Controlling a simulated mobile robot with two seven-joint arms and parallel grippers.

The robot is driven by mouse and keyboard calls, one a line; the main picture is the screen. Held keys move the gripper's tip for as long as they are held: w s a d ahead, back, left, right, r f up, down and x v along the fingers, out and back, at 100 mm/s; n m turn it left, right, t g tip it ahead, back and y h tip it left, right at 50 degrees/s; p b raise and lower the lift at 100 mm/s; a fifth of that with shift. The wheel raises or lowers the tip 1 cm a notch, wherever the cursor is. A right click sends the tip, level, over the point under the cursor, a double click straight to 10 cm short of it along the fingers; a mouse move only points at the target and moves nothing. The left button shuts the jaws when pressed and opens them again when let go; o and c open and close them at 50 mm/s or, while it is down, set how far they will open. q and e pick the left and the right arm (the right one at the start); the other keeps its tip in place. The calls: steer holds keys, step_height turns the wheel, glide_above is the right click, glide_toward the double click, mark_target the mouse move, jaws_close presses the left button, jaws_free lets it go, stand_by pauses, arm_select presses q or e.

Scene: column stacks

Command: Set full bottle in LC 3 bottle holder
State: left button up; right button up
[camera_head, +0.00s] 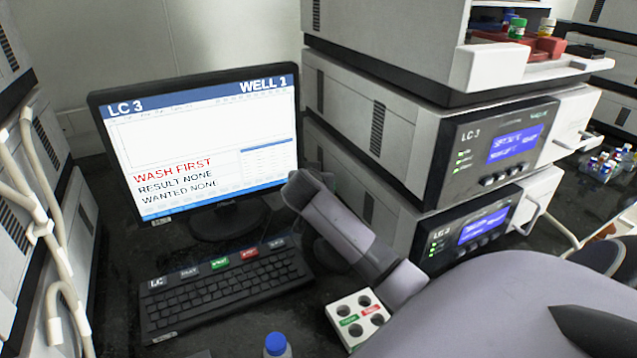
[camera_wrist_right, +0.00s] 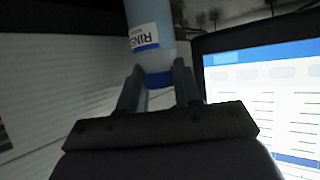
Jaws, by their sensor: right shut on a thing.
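In the right wrist view my right gripper (camera_wrist_right: 158,80) is shut on a bottle (camera_wrist_right: 148,22) at its blue cap. In the head view my right arm reaches across in front of the LC 3 stack (camera_head: 452,160); the jaws and held bottle cannot be made out there. My left gripper is not in view.
An LC 3 monitor (camera_head: 200,150) reads "WASH FIRST" and stands behind a keyboard (camera_head: 225,292). A white block with holes (camera_head: 357,318) and another blue-capped bottle (camera_head: 276,345) are at the front. Small vials (camera_head: 606,163) stand at the right. Tubing (camera_head: 45,225) hangs at the left.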

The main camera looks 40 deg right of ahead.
steer(key=shift+f, duration=0.4)
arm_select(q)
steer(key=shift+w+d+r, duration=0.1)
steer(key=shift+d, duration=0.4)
arm_select(e)
steer(key=shift+f, duration=0.15)
steer(key=o, duration=0.8)
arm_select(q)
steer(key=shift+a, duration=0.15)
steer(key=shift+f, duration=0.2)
